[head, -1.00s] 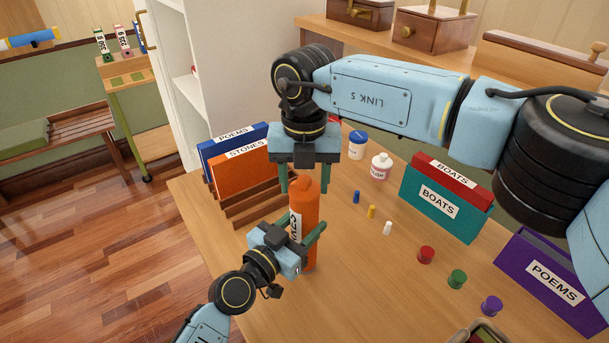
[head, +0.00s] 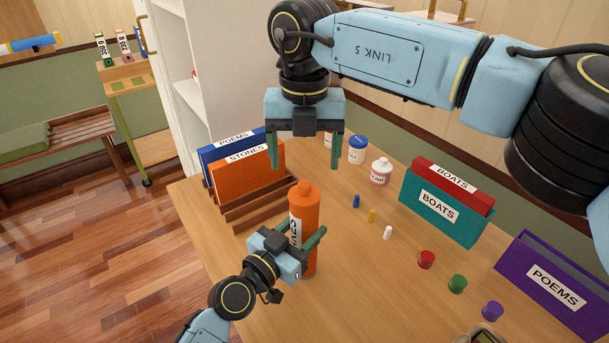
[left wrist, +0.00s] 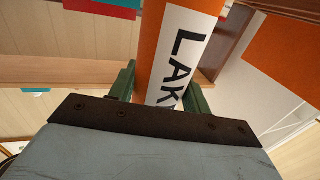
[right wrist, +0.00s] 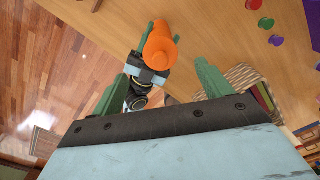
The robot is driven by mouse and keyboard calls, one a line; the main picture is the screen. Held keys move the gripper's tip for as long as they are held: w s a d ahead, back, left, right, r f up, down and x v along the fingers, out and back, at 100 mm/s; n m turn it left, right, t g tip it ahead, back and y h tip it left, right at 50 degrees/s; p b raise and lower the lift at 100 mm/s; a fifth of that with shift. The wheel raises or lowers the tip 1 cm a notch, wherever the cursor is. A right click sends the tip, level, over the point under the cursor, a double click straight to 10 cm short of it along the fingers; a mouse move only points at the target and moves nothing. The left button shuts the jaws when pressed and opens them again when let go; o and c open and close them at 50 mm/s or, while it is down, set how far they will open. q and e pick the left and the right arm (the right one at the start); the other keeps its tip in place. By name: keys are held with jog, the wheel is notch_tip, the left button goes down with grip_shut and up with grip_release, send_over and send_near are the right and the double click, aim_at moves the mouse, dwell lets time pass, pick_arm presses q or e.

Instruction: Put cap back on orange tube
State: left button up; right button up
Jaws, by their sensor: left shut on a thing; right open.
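The orange tube (head: 306,212) stands upright at the near left of the table, with a white lettered label. An orange cap (head: 305,187) with a knob sits on its top; it also shows from above in the right wrist view (right wrist: 160,46). My left gripper (head: 304,238) is shut around the tube's body, and the left wrist view shows the tube (left wrist: 178,45) between its fingers. My right gripper (head: 303,167) is open and empty, up above and behind the tube, its fingers pointing down. Whether the cap is fully seated is hard to tell.
Orange and blue binders (head: 247,176) stand in a wooden rack left of the tube. To the right are a red cap (head: 426,259), a green cap (head: 457,284), a purple cap (head: 492,310), small blue, yellow and white pieces, jars, and a teal BOATS box (head: 440,212).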

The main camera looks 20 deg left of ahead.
notch_tip(320, 180, up, 5)
jog(key=shift+r, duration=0.1)
dwell(0.3)
pick_arm(q)
jog(key=o, duration=1.4)
jog(key=shift+o, duration=0.2)
jog(key=shift+s, duration=0.1)
pick_arm(e)
jog(key=shift+f+b, duration=0.7)
pick_arm(q)
jog(key=v, duration=1.3)
jog(key=shift+s, duration=0.15)
pick_arm(e)
jog(key=shift+f, duration=0.1)
